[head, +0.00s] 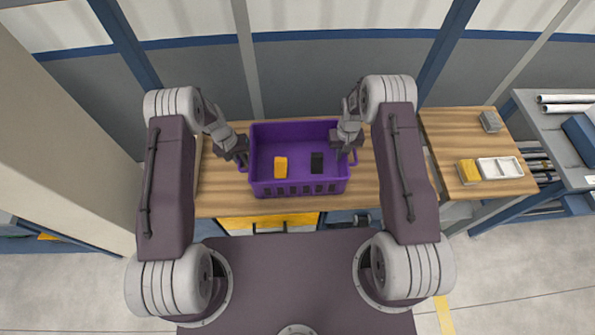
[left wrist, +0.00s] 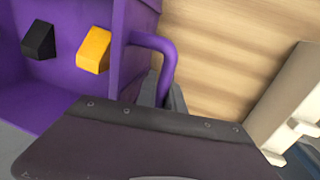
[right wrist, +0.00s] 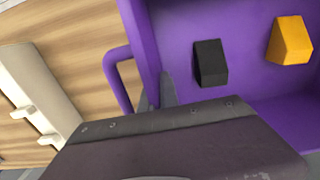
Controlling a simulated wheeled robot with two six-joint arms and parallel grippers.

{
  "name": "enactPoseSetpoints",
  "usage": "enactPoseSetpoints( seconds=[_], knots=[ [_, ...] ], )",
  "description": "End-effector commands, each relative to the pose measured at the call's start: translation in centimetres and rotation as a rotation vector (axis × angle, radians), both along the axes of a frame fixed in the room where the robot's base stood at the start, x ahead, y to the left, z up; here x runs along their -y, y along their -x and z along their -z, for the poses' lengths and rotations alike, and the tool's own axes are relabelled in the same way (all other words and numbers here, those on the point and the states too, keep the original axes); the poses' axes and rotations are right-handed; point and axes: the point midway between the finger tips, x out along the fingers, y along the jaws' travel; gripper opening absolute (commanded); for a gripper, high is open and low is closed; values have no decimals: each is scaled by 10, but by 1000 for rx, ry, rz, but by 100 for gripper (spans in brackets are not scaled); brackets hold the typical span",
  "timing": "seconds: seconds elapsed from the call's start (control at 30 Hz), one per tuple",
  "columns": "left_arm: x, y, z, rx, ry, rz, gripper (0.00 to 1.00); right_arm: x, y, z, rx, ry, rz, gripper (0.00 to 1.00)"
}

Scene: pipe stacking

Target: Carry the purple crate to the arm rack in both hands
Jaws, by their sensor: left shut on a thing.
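The purple crate (head: 320,190) stands on the wooden bench, with a yellow block (head: 280,167) and a black block (head: 317,162) inside. My left gripper (head: 241,162) is shut on the crate's left handle; that handle (left wrist: 160,48) also shows between the fingers in the left wrist view. My right gripper (head: 347,155) is at the crate's right side. In the right wrist view its fingers are close to the crate wall and the right handle (right wrist: 112,72), and their grip is partly hidden. The arm rack is not clearly identifiable.
The wooden bench (head: 225,198) lies under the crate. A side table (head: 455,135) to the right holds a yellow-and-white tray (head: 500,168) and a grey block (head: 490,121). A shelf with pipes (head: 565,98) stands at far right. A wall rises behind.

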Motion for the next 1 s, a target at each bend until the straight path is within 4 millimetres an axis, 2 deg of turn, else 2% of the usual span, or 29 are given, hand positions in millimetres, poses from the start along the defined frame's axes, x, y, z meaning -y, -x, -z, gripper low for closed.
enactPoseSetpoints(
  seconds=[0.07,0.1,0.17,0.47,0.57,0.8,1.0],
  knots=[
    [0,0,12,1,0,0,0,0,-1,12,2,0,0,0],
    [0,0,10,0,0,0,18,0,0,9,1,0,0,10],
    [0,0,8,0,0,0,35,0,0,7,1,0,0,26],
    [0,0,7,0,0,0,35,0,0,7,0,0,0,26],
    [-2,-1,-3,2,1,0,35,0,0,7,0,0,0,26],
    [-14,-2,-62,6,0,-2,35,0,0,7,0,0,0,26],
    [-21,-1,-99,2,0,0,35,0,0,7,0,0,0,26]
  ],
)
